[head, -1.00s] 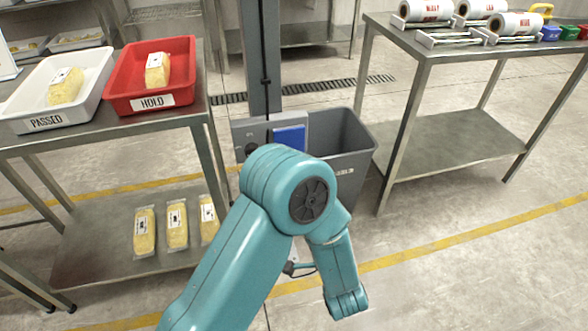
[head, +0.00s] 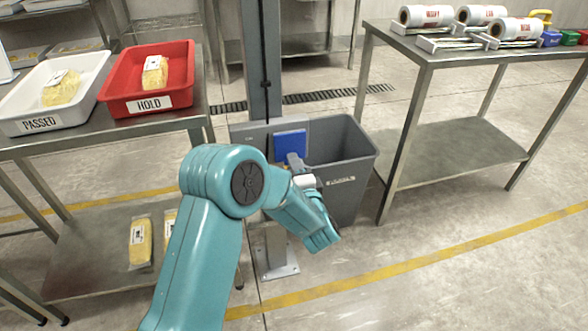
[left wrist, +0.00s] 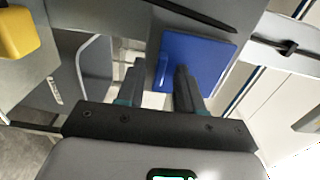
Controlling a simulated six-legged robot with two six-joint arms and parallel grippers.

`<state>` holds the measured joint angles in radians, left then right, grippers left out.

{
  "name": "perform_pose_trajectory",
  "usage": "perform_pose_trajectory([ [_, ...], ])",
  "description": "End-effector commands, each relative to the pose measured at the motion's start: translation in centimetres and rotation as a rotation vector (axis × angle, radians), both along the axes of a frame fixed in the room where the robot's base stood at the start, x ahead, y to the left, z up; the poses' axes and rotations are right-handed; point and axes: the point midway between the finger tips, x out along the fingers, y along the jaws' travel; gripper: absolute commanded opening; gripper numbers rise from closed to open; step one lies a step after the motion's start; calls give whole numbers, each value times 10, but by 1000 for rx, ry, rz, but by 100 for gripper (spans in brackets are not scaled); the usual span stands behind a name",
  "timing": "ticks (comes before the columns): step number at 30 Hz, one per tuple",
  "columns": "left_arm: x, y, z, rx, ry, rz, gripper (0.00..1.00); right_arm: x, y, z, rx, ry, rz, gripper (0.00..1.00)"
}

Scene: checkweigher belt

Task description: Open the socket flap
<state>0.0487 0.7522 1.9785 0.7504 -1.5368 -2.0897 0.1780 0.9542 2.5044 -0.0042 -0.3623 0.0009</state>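The socket flap (head: 291,144) is a blue square panel on a grey plate on the post, and it looks closed. In the left wrist view the flap (left wrist: 215,55) lies flat, with a raised lip along its left side. One finger overlaps the flap's lower part and the other is left of the lip. I cannot tell whether either touches. In the head view my left gripper (head: 297,164) is just below the flap, partly hidden by my wrist. My right gripper is not in view.
A grey bin (head: 352,195) stands right beside the post (head: 263,60). At left, a steel table holds a white PASSED tray (head: 18,127) and a red HOLD tray (head: 118,107). At right is a steel table (head: 440,55) with film rolls. A yellow block (left wrist: 18,33) shows in the wrist view.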

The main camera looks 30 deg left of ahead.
Motion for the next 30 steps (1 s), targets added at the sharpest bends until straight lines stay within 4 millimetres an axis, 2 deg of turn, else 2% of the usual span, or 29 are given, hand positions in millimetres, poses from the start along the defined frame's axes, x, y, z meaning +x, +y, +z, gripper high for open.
perform_pose_trajectory([
  [5, 0, 0, 0, 0, 0, 0, 36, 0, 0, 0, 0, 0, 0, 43],
  [8, 0, 0, 0, 0, 0, 0, 7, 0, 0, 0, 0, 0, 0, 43],
  [9, 0, 0, 0, 0, 0, 0, 0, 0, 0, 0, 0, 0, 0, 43],
  [30, 0, 0, 0, -1, 1, 0, 0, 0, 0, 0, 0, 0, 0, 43],
])
